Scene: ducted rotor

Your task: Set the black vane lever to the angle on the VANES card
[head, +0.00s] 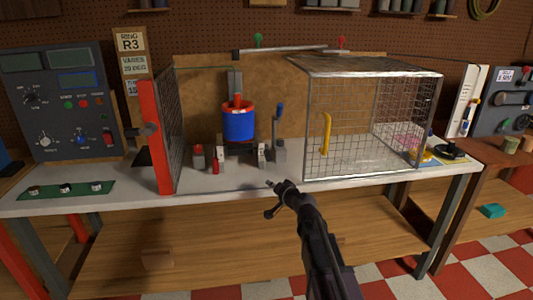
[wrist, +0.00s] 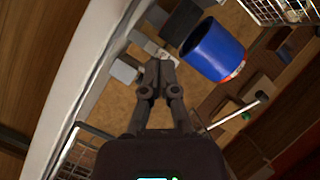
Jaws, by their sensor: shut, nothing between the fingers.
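The VANES card (head: 134,66) hangs on the back wall at the left, below a RING R3 card. Its small print seems to read 20 DEG, but I cannot be sure. The blue duct (head: 238,126) stands mid-bench with a red rim; it also shows in the wrist view (wrist: 212,50). I cannot clearly make out the black vane lever; a dark handle (head: 148,129) shows by the red post. My gripper (head: 277,187) is shut and empty over the bench's front edge, in front and to the right of the duct. Its closed fingers (wrist: 157,78) also show in the wrist view.
A mesh cage (head: 372,125) with a yellow handle (head: 326,133) covers the bench's right. A red post (head: 155,150) with a mesh panel stands left of the duct. A control panel (head: 68,105) stands left.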

